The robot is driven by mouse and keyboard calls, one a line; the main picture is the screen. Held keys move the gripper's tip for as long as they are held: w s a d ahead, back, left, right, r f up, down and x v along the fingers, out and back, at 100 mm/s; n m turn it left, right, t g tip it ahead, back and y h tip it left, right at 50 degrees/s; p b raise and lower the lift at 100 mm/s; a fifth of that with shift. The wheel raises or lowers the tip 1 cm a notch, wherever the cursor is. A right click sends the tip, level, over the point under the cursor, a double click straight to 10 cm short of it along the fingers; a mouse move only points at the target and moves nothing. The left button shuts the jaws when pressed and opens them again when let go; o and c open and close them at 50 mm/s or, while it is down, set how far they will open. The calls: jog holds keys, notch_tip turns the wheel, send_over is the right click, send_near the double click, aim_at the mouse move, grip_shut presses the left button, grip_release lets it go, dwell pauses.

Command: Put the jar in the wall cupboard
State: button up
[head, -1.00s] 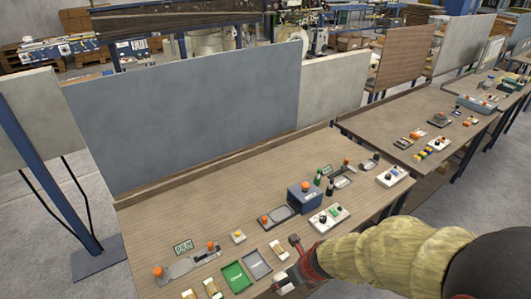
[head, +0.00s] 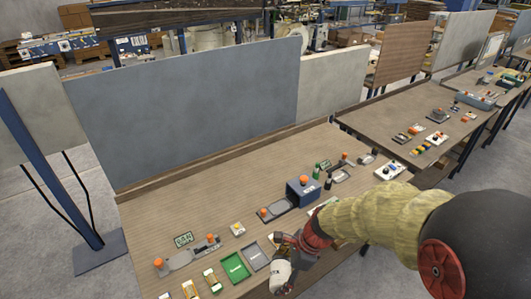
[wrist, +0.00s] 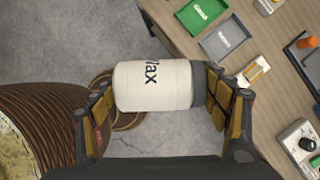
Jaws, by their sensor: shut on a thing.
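The jar (wrist: 152,86) is white with a grey lid and dark lettering that reads partly "ax". In the wrist view it lies sideways across the picture between the two fingers of my gripper (wrist: 165,100), with its lid against the right finger. In the head view my gripper (head: 284,264) and the pale jar (head: 281,277) are at the front edge of the workbench, low in the picture. In the wrist view grey floor shows behind the jar. No wall cupboard can be made out in these views.
The workbench (head: 230,190) carries a green tray (head: 235,267), a grey tray (head: 256,257), a blue box (head: 302,192) and several small devices along its front. Its back half is bare. A grey panel (head: 190,110) stands behind it. A second bench (head: 400,110) is at right.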

aim_at(284, 259)
jog(key=w+n+g, duration=0.1)
jog(key=n, duration=0.2)
jog(key=w+n+g+h, duration=0.1)
jog(key=n, duration=0.2)
jog(key=w+n+g+b, duration=0.1)
jog(key=n, duration=0.2)
jog(key=shift+w+d+r+h, duration=0.1)
jog(key=shift+d+h, duration=0.2)
jog(key=shift+d, duration=0.05)
jog(key=w+d+f+n+h+b, duration=0.1)
jog(key=w+d+f+n+b, duration=0.1)
jog(key=w+d+f+n, duration=0.2)
jog(key=w+d+f+n+g+h+b, duration=0.1)
jog(key=w+d+f+n+h+b, duration=0.1)
jog(key=w+d+f+n, duration=0.3)
jog(key=d+f+n+b, duration=0.1)
jog(key=d+f, duration=0.3)
jog(key=f, duration=0.1)
jog(key=shift+w+d+g, duration=0.15)
jog(key=shift+d+g, duration=0.15)
jog(key=shift+d, duration=0.1)
